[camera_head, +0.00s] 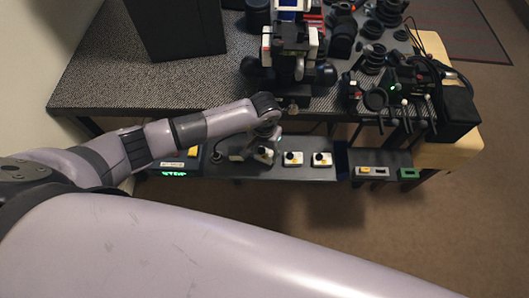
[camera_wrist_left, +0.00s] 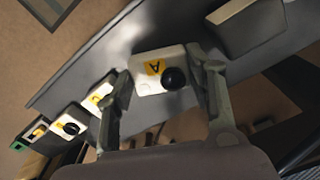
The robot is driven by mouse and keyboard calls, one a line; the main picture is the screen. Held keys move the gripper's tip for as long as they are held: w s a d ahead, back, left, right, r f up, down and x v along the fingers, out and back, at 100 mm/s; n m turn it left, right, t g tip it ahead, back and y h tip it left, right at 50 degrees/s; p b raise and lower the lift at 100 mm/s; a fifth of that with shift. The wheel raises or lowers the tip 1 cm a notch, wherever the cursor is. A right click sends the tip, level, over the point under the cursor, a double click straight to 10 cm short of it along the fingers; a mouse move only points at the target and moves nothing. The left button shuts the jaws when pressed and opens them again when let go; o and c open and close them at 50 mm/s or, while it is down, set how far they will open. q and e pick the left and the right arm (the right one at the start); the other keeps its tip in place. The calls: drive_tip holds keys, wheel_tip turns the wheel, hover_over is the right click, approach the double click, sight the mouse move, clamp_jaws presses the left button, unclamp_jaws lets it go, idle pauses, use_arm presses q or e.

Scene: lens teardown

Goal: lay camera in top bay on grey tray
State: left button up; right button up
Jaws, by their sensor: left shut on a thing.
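My left gripper (camera_head: 264,144) is over the long dark grey tray (camera_head: 240,172) along the table's front side. In the left wrist view the fingers of my left gripper (camera_wrist_left: 162,88) are on both sides of a white camera (camera_wrist_left: 146,86) with a yellow "A" label and a black round lens. The gripper is shut on it. In the head view this camera (camera_head: 263,155) shows partly under the gripper. The grey tray (camera_wrist_left: 100,58) lies behind the camera in the wrist view; I cannot tell whether they touch. My right gripper is not in view.
Two similar white cameras (camera_head: 292,159) (camera_head: 321,159) sit to the right on the tray. Further right are small parts and a green piece (camera_head: 409,174). A box with green lit text (camera_head: 174,173) is at left. Dark equipment (camera_head: 290,60) crowds the table behind.

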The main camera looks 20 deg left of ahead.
sight(265, 154)
use_arm(q)
drive_tip(key=shift+f, duration=0.95)
drive_tip(key=shift+f, duration=0.15)
drive_tip(key=o, duration=0.9)
drive_tip(key=shift+r, duration=0.35)
wheel_tip(265, 154, up, 12)
drive_tip(key=shift+f+b, duration=0.15)
drive_tip(key=shift+b, duration=0.15)
